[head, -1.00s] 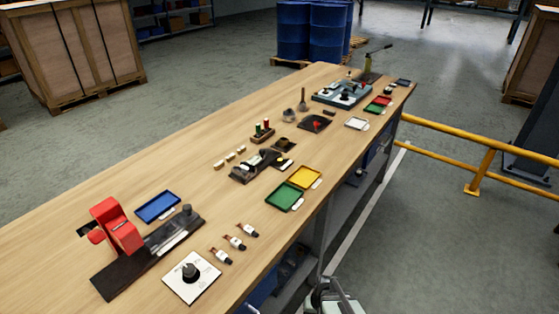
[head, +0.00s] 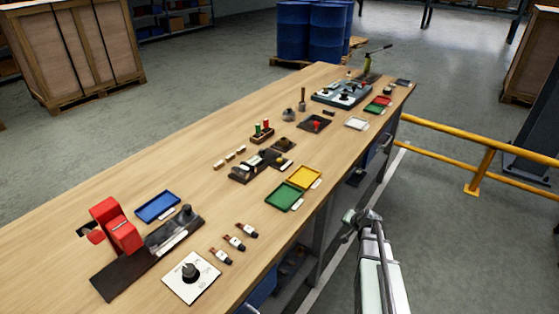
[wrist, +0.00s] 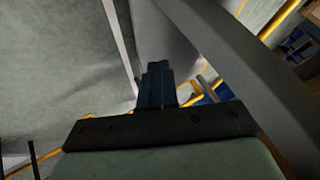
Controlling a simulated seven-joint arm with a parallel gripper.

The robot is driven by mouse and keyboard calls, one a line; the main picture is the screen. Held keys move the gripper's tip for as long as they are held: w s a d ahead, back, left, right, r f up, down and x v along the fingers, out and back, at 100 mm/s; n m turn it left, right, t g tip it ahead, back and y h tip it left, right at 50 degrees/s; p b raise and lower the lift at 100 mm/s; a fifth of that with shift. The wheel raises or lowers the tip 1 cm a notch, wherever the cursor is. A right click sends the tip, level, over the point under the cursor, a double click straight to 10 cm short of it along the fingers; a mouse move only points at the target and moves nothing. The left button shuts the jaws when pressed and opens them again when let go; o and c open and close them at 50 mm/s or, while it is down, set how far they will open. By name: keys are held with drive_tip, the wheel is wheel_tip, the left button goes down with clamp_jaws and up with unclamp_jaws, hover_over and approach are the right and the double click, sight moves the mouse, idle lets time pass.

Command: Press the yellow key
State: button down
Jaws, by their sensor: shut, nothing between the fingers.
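The clearest yellow thing is a flat tray (head: 304,177) beside a green one. My gripper (head: 358,217) is in the head view, right of the bench's front edge and apart from everything on the bench. In the wrist view the fingers (wrist: 157,85) are together with nothing between them. The wrist view shows floor and bench structure, not the bench top.
The wooden bench (head: 130,202) carries a red machine (head: 118,228), a white dial plate (head: 190,277), a blue tray (head: 157,206), a green tray (head: 284,197) and several small parts. A yellow rail (head: 450,158) stands right of the bench. Open floor lies at front right.

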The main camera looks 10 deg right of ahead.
drive_tip(key=w+d+r+m+t+h, duration=0.1)
drive_tip(key=w+d+r+t, duration=0.1)
drive_tip(key=w+d+r, duration=0.35)
drive_tip(key=w+d+r+m+t+h, duration=0.1)
drive_tip(key=w+d+r, duration=0.1)
drive_tip(key=d+r, duration=0.65)
drive_tip(key=shift+n+t+y, duration=0.4)
drive_tip(key=shift+t+y, duration=0.2)
drive_tip(key=shift+t, duration=0.2)
drive_tip(key=w+a+r, duration=0.2)
drive_tip(key=a+r, duration=0.1)
drive_tip(key=r, duration=0.2)
drive_tip(key=w+a+r, duration=0.2)
drive_tip(key=a+r, duration=0.1)
drive_tip(key=r, duration=0.2)
drive_tip(key=w+a+r, duration=0.2)
drive_tip(key=a+r, duration=0.1)
drive_tip(key=r, duration=0.2)
drive_tip(key=shift+w+a+r, duration=0.15)
drive_tip(key=shift+a+r, duration=0.25)
drive_tip(key=w+a+r+n+y, duration=0.1)
drive_tip(key=w+a+r+y, duration=0.15)
drive_tip(key=a, duration=0.65)
wheel_tip(320, 180, up, 5)
drive_tip(key=n+g+y, duration=0.1)
drive_tip(key=n+g, duration=0.2)
drive_tip(key=g, duration=0.1)
hover_over(281, 163)
drive_tip(key=shift+r, duration=0.2)
drive_tip(key=shift+f, duration=0.15)
